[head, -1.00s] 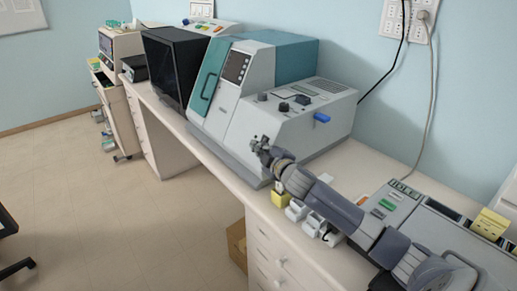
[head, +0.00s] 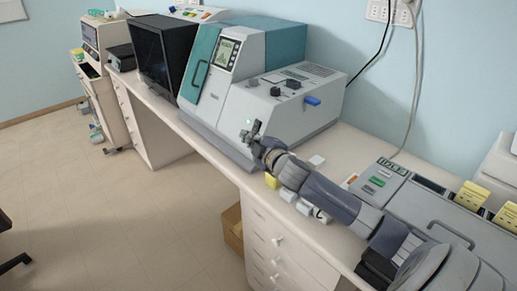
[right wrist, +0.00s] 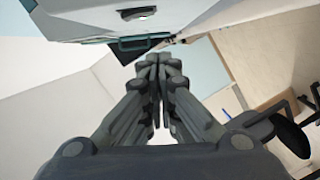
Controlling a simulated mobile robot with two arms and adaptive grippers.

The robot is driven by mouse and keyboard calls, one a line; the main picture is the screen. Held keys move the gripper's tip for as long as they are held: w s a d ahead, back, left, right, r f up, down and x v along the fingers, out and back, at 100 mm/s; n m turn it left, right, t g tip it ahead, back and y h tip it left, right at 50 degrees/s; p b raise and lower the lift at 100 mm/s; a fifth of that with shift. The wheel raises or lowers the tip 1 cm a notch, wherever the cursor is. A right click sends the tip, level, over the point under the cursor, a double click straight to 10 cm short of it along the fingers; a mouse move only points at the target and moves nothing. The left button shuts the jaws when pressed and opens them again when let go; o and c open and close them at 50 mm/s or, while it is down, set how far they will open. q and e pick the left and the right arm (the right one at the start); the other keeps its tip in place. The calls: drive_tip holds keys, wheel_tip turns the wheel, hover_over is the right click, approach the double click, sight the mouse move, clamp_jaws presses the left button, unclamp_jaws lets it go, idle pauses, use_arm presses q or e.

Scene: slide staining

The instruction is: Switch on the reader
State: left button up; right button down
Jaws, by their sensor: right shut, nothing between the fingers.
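The large grey and teal bench machine (head: 262,118), which I take to be the reader, stands on the bench in the head view. Its teal door has a handle, and its small display (head: 226,52) is lit green. Dark knobs (head: 275,91) and a blue lever (head: 312,101) sit on its lower right section. My right gripper (head: 251,132) is shut and empty in front of that section's lower front; I cannot tell whether it touches. Its closed fingers (right wrist: 159,60) also show in the right wrist view, near the teal handle (right wrist: 145,43). My left gripper is out of view.
A black box-shaped device (head: 160,52) stands left of the machine. A device with an "IDLE" display (head: 391,165) and yellow notes (head: 472,194) is at the right. Small white and yellow items lie along the bench edge under my right arm. Cables hang from the wall sockets.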

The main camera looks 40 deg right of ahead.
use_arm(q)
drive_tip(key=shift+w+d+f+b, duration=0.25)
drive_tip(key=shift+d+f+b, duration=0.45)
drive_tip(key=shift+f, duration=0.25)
use_arm(e)
drive_tip(key=s+a, duration=0.1)
drive_tip(key=s, duration=0.5)
drive_tip(key=shift+s+a+r, duration=0.15)
drive_tip(key=shift+a+r, duration=0.05)
drive_tip(key=shift+r, duration=0.25)
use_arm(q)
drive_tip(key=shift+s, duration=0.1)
